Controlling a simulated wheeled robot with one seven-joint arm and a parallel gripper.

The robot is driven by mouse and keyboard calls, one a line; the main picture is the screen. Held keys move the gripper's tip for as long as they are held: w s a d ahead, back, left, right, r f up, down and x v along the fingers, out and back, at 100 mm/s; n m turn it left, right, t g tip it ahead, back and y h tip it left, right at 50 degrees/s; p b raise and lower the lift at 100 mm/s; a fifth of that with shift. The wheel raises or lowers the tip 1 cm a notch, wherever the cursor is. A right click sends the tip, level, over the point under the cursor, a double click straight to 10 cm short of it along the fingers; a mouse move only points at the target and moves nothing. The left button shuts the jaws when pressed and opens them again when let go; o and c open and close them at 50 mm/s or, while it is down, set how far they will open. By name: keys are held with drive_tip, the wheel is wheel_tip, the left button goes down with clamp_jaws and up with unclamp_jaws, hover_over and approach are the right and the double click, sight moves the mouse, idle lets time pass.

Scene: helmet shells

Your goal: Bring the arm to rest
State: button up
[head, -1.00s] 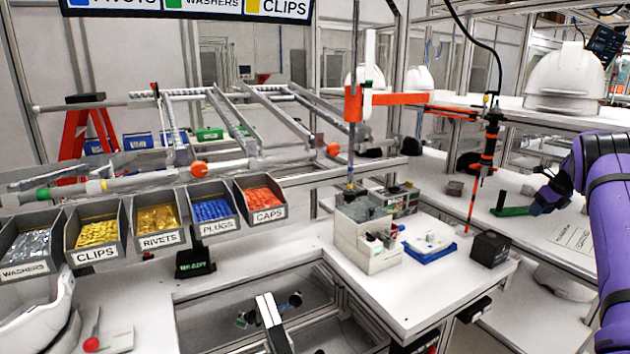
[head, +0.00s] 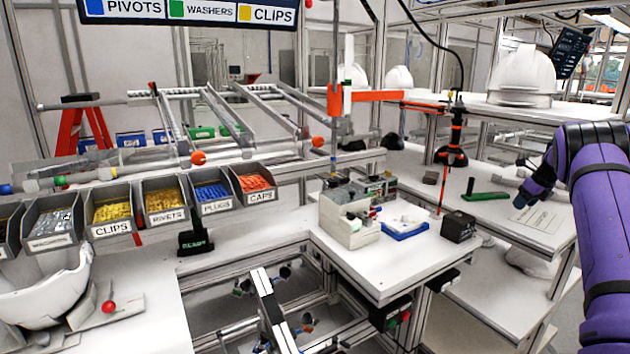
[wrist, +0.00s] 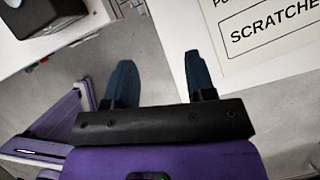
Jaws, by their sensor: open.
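My gripper (wrist: 158,62) is open and empty, its two blue-grey fingers apart in the wrist view. In the head view my gripper (head: 523,196) is at the end of my purple arm at the right, over or beside the right-hand white table (head: 415,165). Its fingertips are too small there to tell their height. A printed sheet (head: 545,215) lies close to it; in the wrist view a sheet (wrist: 270,30) reading "SCRATCHE…" shows beside the right finger. Grey floor shows between the fingers.
A green-handled tool (head: 485,195) lies left of my gripper. A dark box (head: 458,226) stands on the middle table's corner, near a blue tray (head: 405,230). A white helmet shell (head: 522,78) sits on the shelf behind. Part bins (head: 112,229) line the left.

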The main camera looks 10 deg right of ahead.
drive_tip(key=s+a+r+n, duration=0.5)
drive_tip(key=a+r, duration=0.4)
drive_tip(key=a, duration=0.1)
drive_tip(key=s+a+r+n, duration=0.55)
drive_tip(key=a+r, duration=0.25)
drive_tip(key=a, duration=0.2)
drive_tip(key=s+a+r+n, duration=0.5)
drive_tip(key=a+r, duration=0.4)
drive_tip(key=a, duration=0.1)
drive_tip(key=s+a+r+n, duration=0.2)
drive_tip(key=s+a+n, duration=0.6)
drive_tip(key=s+a, duration=0.7)
drive_tip(key=s+a+f+n, duration=0.2)
drive_tip(key=s+f+n, duration=0.1)
drive_tip(key=s, duration=0.6)
drive_tip(key=s+a+f+n, duration=0.2)
drive_tip(key=s+n, duration=0.4)
drive_tip(key=s, duration=0.4)
drive_tip(key=shift+f+t+h, duration=0.3)
drive_tip(key=shift+f+h, duration=0.1)
drive_tip(key=shift+f, duration=0.5)
